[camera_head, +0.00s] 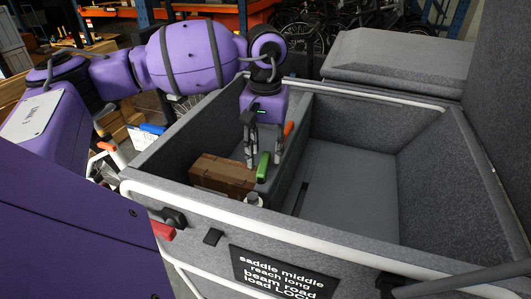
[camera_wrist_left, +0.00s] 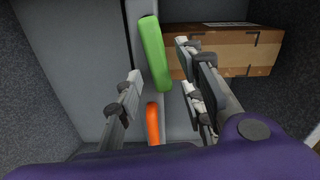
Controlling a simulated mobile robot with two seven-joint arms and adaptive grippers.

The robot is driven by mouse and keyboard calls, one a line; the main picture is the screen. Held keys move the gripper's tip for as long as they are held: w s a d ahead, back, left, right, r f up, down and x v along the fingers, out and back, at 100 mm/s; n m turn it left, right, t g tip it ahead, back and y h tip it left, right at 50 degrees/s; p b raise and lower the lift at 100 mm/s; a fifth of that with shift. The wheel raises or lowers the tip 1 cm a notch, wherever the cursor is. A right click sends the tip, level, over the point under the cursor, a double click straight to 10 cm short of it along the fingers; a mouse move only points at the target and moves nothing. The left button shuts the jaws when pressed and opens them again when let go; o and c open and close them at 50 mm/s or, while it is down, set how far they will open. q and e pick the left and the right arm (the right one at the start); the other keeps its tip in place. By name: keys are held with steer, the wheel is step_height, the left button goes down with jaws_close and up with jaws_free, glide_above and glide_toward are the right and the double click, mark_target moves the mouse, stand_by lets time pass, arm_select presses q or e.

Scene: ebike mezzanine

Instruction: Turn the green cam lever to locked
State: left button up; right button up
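The green cam lever (camera_head: 262,167) sits on the grey divider ledge inside the cargo box, beside the cardboard box. In the left wrist view the green lever (camera_wrist_left: 152,53) lies lengthwise just ahead of my fingers, with its near end close to the gap between them. My left gripper (camera_head: 264,165) points down over the ledge. In the left wrist view its fingers (camera_wrist_left: 160,84) are spread apart with nothing clamped between them. Whether a finger touches the lever, I cannot tell. My right gripper is not in view.
An orange lever (camera_head: 288,129) stands on the same ledge and shows between my fingers in the wrist view (camera_wrist_left: 152,122). Grey box walls (camera_head: 330,240) surround the space. The larger compartment floor (camera_head: 345,185) is clear.

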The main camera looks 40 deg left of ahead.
mark_target(266, 157)
arm_select(q)
step_height(266, 157, up, 11)
stand_by(0.3)
stand_by(0.5)
